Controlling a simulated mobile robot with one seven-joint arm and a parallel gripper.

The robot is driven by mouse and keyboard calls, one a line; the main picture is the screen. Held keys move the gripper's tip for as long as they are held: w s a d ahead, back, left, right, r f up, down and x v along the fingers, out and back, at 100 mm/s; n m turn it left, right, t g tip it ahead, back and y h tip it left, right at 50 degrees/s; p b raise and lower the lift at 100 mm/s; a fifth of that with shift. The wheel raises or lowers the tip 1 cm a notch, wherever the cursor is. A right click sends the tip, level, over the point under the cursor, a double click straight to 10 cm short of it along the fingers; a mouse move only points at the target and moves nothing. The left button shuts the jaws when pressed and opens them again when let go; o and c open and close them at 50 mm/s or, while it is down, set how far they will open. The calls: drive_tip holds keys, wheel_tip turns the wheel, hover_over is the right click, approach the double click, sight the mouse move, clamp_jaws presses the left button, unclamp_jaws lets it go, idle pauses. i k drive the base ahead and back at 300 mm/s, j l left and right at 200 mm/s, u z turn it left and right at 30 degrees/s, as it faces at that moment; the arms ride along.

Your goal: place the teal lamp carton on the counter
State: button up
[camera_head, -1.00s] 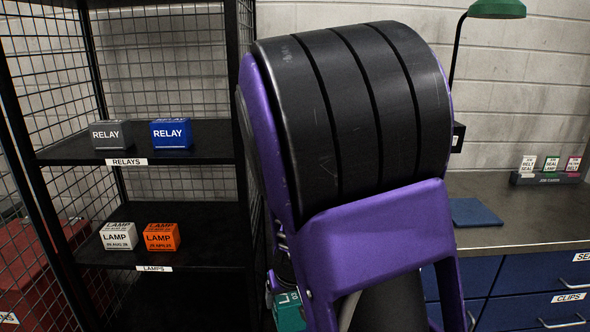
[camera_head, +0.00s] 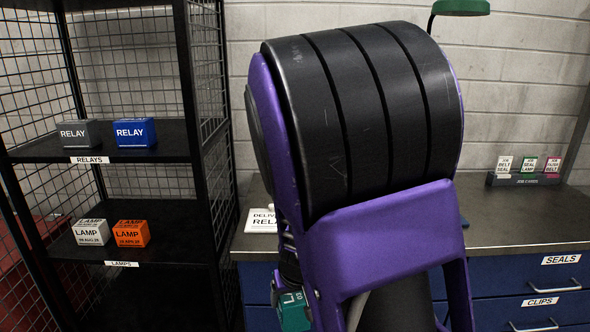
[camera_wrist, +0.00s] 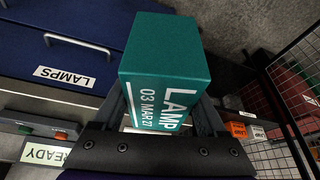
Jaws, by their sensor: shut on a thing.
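The teal lamp carton (camera_wrist: 165,62) is held between the fingers of my gripper (camera_wrist: 168,108) in the wrist view. Its white print reads LAMP and 03 MAR 27. In the head view only a small part of the carton (camera_head: 293,312) shows, low beside my purple arm, and the fingers are hidden there. The counter (camera_head: 520,218) is a grey-brown top over blue drawers, running behind my arm to the right. The carton is apart from the counter top, and its height relative to it is hard to tell.
A dark shelf rack (camera_head: 130,262) at left holds white and orange lamp cartons and two relay boxes. On the counter stand a white sign (camera_head: 261,221), partly hidden by my arm, and a card holder (camera_head: 525,180).

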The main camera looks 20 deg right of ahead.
sight(567, 219)
drive_tip(key=k+l, duration=0.1)
drive_tip(key=l, duration=0.4)
drive_tip(key=k+l, duration=0.1)
drive_tip(key=l, duration=0.45)
drive_tip(key=k+l, duration=0.1)
drive_tip(key=l, duration=1.65)
drive_tip(key=k+l, duration=0.15)
drive_tip(key=l, duration=0.55)
